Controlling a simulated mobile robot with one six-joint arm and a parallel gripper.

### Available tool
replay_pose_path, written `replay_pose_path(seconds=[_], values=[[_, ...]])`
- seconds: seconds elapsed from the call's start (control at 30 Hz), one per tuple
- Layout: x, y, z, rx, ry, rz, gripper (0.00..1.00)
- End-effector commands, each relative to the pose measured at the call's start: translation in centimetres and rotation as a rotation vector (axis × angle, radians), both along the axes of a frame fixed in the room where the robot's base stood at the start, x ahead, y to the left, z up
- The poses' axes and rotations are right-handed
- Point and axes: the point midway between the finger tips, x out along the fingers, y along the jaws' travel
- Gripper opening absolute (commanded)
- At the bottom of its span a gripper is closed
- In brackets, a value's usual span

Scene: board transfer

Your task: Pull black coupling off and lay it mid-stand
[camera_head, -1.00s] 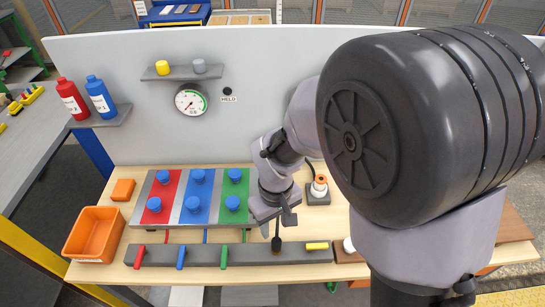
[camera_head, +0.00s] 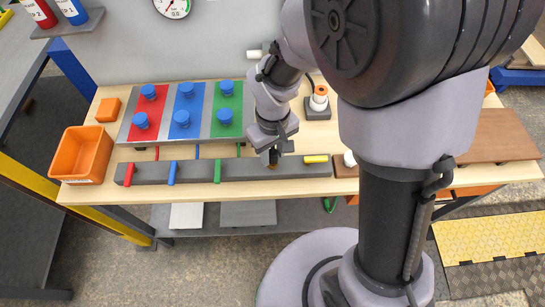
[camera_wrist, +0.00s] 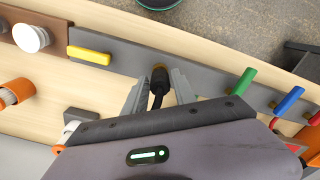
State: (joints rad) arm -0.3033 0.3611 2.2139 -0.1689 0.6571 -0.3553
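The black coupling (camera_wrist: 158,80) sits on a brass-coloured fitting (camera_wrist: 160,67) on the long dark grey bar (camera_head: 245,169), with a black hose running from it under my gripper. My gripper (camera_wrist: 157,92) is open, with one finger on each side of the coupling and a gap visible on both sides. In the head view my gripper (camera_head: 273,157) is low over the bar and mostly hides the coupling. Red (camera_head: 129,174), blue (camera_head: 172,172) and green (camera_head: 217,170) handles lie across the bar on the left. A yellow handle (camera_head: 316,159) lies at its right end.
A panel with red (camera_head: 152,110), blue and green (camera_head: 226,115) fields and blue knobs stands behind the bar. An orange bin (camera_head: 82,154) is at the left. A white and orange fitting (camera_head: 319,98) stands behind at the right. A white knob (camera_wrist: 31,38) is beyond the yellow handle.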

Motion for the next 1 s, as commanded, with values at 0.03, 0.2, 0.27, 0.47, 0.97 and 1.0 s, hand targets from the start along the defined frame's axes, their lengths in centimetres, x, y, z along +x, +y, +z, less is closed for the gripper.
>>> replay_pose_path(seconds=[0.03, 0.2, 0.27, 0.47, 0.97, 1.0], values=[[0.0, 0.0, 0.0, 0.000, 0.000, 0.000, 0.20], [0.0, 0.0, 0.0, 0.000, 0.000, 0.000, 0.00], [0.0, 0.0, 0.0, 0.000, 0.000, 0.000, 0.00], [0.0, 0.0, 0.0, 0.000, 0.000, 0.000, 0.00], [0.0, 0.0, 2.1, 0.000, 0.000, -0.001, 0.00], [0.0, 0.0, 2.3, 0.000, 0.000, -0.001, 0.00]])
